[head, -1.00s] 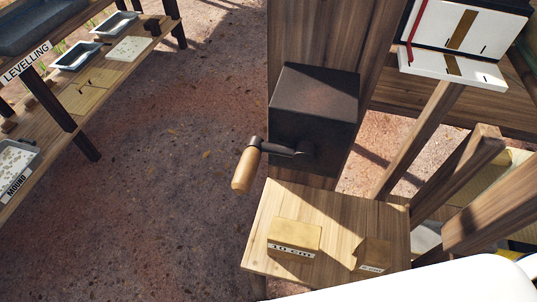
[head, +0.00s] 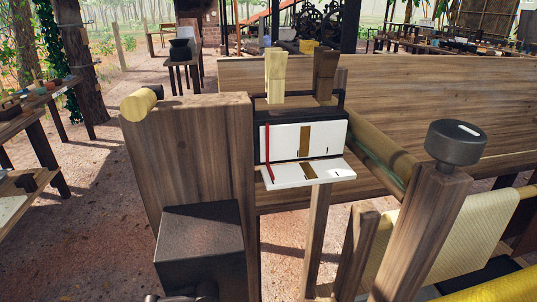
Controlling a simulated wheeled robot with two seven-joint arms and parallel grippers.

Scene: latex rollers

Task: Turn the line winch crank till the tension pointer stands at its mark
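The dark winch box (head: 198,245) is mounted on a wide wooden post (head: 190,150) at the lower middle of the head view. Only a dark bit of its crank (head: 205,292) shows at the bottom edge; the handle is out of frame. Behind and right of the post is the tension gauge, a white panel (head: 283,136) in a black frame. Its thin red pointer (head: 268,153) stands near the left end, clearly left of the gold band (head: 305,138). Small black ticks lie near and right of the band. Neither of my grippers is in view.
A yellow roller (head: 141,104) tops the post. Two wooden blocks, one pale (head: 275,76) and one dark (head: 325,73), stand above the gauge. A dark round cap (head: 455,143) sits on a right post, near yellow sheets (head: 475,225). Benches (head: 30,120) line the left; ground between is open.

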